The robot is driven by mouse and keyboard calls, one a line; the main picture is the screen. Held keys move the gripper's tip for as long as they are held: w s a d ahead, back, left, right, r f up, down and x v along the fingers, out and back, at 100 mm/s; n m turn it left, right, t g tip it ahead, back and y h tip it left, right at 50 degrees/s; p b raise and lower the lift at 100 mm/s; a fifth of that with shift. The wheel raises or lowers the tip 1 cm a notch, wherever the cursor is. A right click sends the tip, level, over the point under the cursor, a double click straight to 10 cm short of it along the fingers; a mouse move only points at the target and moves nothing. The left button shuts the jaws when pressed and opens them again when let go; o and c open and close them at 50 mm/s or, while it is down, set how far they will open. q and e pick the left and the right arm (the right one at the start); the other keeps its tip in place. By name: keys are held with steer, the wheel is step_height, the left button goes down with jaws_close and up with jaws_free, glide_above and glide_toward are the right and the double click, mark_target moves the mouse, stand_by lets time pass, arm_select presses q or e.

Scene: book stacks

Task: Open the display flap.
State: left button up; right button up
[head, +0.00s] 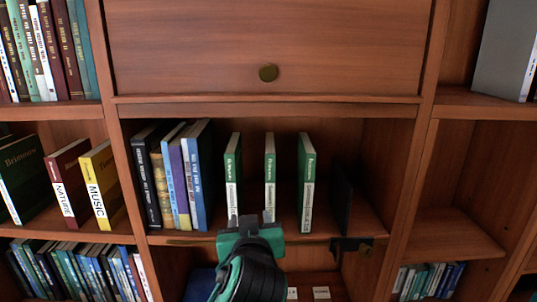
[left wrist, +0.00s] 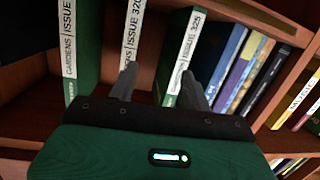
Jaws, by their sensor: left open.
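The display flap (head: 255,40) is a wide reddish-brown wooden panel at the top centre of the head view. My left gripper (head: 250,218) is well below the knob, at the front edge of the shelf under the flap. It is open and empty. In the left wrist view its two grey fingers (left wrist: 160,75) stand apart in front of green book spines. The flap does not show clearly there. My right gripper is not in view.
Below the flap, green issue volumes (head: 306,180) stand apart on the shelf, with several blue and dark books (head: 190,175) to their left. A black bracket (head: 352,245) is on the shelf edge at right. A lower shelf holds more books. Wooden uprights (head: 425,150) flank the bay.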

arm_select(q)
steer(key=s+d+r+n+t, duration=0.1)
steer(key=s+d+r+t, duration=0.1)
steer(key=r, duration=0.6)
steer(key=s+d+r+n+t, duration=0.1)
steer(key=s+d+r+t, duration=0.15)
steer(key=r, duration=0.45)
steer(key=n+t+y, duration=0.1)
steer(key=n+t, duration=0.1)
glide_toward(268, 75)
steer(key=shift+g, duration=0.25)
steer(key=p+x, duration=0.8)
steer(key=shift+s+r, duration=0.1)
steer(key=shift+r, duration=0.25)
steer(key=shift+w+a+r, duration=0.1)
steer(key=shift+w, duration=0.5)
steer(key=shift+c, duration=0.2)
jaws_close()
